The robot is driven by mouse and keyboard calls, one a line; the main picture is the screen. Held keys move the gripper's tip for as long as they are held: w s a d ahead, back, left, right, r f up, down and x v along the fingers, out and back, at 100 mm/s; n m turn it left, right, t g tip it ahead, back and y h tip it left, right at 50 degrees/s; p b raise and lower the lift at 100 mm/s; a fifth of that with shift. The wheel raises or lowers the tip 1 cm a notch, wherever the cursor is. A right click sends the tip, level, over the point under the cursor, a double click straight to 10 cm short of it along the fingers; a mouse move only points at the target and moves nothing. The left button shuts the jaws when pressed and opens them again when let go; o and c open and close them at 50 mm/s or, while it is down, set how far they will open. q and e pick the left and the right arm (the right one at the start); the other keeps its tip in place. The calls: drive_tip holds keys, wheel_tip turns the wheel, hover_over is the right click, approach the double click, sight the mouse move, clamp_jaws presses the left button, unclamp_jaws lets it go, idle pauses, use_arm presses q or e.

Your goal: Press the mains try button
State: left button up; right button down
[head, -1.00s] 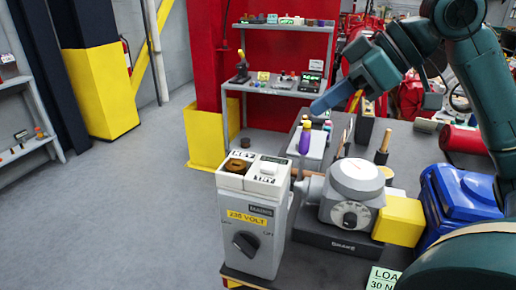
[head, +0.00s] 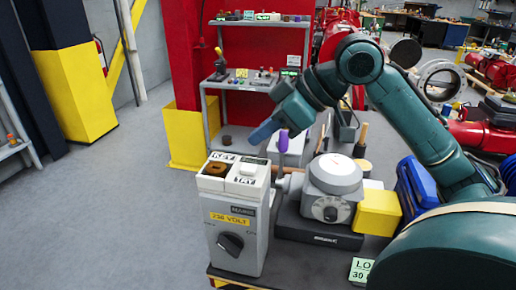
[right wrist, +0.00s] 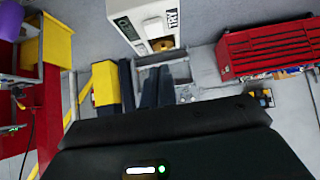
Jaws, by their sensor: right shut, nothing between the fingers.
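The grey mains box (head: 228,243) stands at the front of the table in the head view, with a "230 VOLT" label and a dark rotary knob. On its white top, the white try button (head: 249,168) sits on the right half behind the "TRY" label, beside a round brown key part (head: 217,169). The box also shows at the top of the right wrist view (right wrist: 122,13), with its "TRY" label. My right gripper (head: 257,139) is shut and empty, its blue fingers pointing down-left above and behind the button, apart from it. My left gripper is out of view.
A purple-topped item (head: 283,141) is close behind my fingers. A blue case (head: 413,190) lies further right. Floor left of the box is clear.

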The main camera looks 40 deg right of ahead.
sight(243, 165)
drive_tip(key=f, duration=0.3)
drive_tip(key=shift+w+a+f, duration=0.3)
drive_tip(key=shift+a, duration=0.05)
drive_tip(key=shift+f, duration=0.65)
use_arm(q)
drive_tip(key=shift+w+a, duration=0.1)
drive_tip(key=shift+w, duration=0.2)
use_arm(e)
drive_tip(key=shift+d, duration=0.1)
